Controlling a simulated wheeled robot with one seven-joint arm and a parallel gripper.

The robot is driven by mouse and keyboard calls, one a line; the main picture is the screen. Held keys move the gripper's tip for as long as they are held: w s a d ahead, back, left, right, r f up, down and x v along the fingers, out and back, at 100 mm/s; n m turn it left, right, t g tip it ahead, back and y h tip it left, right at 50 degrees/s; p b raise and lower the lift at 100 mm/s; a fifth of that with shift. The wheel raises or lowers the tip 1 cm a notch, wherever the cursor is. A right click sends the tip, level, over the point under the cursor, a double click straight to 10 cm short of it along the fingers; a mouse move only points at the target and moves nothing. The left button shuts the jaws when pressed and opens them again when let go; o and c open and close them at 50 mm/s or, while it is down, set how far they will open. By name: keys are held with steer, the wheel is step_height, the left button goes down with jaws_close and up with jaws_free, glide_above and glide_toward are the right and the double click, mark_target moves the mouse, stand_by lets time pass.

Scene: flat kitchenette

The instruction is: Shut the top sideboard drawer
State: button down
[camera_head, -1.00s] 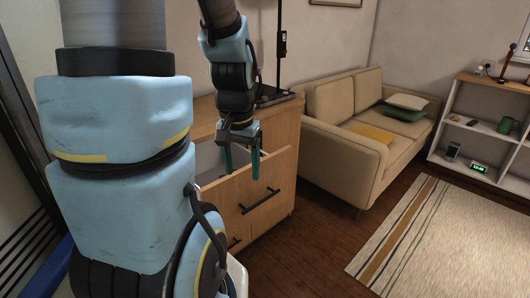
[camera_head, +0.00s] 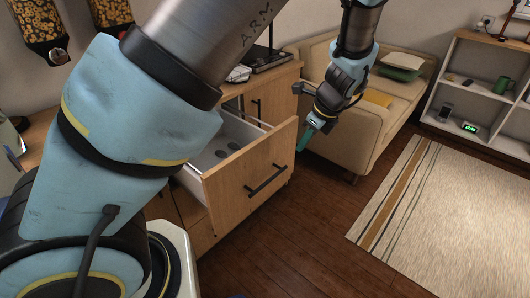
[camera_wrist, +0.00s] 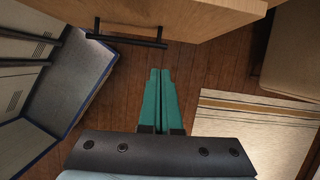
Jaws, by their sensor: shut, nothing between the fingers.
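The top sideboard drawer (camera_head: 246,185) stands pulled out, with a wooden front and a dark bar handle (camera_head: 266,180). Its light inside shows some dark round shapes. In the wrist view, a wooden front (camera_wrist: 205,14) with a dark handle (camera_wrist: 125,40) is along the top edge. My gripper (camera_head: 303,143) is in front of the sideboard, just right of the drawer front and apart from it. In the wrist view its two green fingers (camera_wrist: 160,75) lie side by side, shut and empty, over the floor. My arm hides part of the sideboard (camera_head: 280,92).
A beige sofa (camera_head: 345,145) stands right of the sideboard, close behind my gripper. A striped rug (camera_head: 450,210) and a white shelf (camera_head: 470,85) are further right. The wooden floor (camera_head: 300,235) before the drawer is clear.

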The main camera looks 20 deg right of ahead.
mark_target(282, 157)
steer(key=shift+m, duration=0.4)
steer(key=w+a+f+p, duration=0.1)
steer(key=w+f, duration=0.1)
steer(key=f, duration=0.1)
steer(key=w+a+f, duration=0.1)
steer(key=w+f, duration=0.1)
steer(key=f, duration=0.1)
steer(key=w+f+p, duration=0.1)
steer(key=f, duration=0.2)
steer(key=shift+w+a+f+p, duration=0.15)
steer(key=shift+w+a+p, duration=0.2)
steer(key=shift+w+a, duration=0.05)
steer(key=shift+w+a+f, duration=0.1)
steer(key=shift+w+a, duration=0.1)
steer(key=shift+w, duration=0.25)
steer(key=w+a, duration=0.6)
steer(key=w, duration=0.5)
steer(key=w+a, duration=0.7)
steer(key=w, duration=0.5)
steer(key=shift+w, duration=0.2)
steer(key=shift+a, duration=0.15)
